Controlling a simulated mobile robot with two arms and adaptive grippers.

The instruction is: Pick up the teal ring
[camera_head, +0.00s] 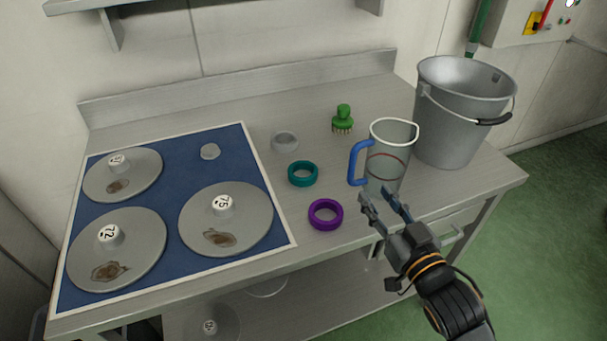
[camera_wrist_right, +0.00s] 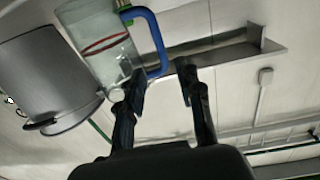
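The teal ring (camera_head: 303,165) lies flat on the steel table, between the blue mat and the clear jug. My right gripper (camera_head: 374,202) is in front of the jug, to the right of and nearer than the teal ring. Its two fingers are apart with nothing between them, and the right wrist view also shows the open gripper (camera_wrist_right: 161,92). The teal ring does not show in the right wrist view. My left gripper is not in view.
A purple ring (camera_head: 326,206) and a grey ring (camera_head: 285,141) lie near the teal one. The jug (camera_head: 387,160) with a blue handle, a green brush (camera_head: 343,120) and a metal bucket (camera_head: 456,120) stand right. The blue mat (camera_head: 190,158) at left bears several discs.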

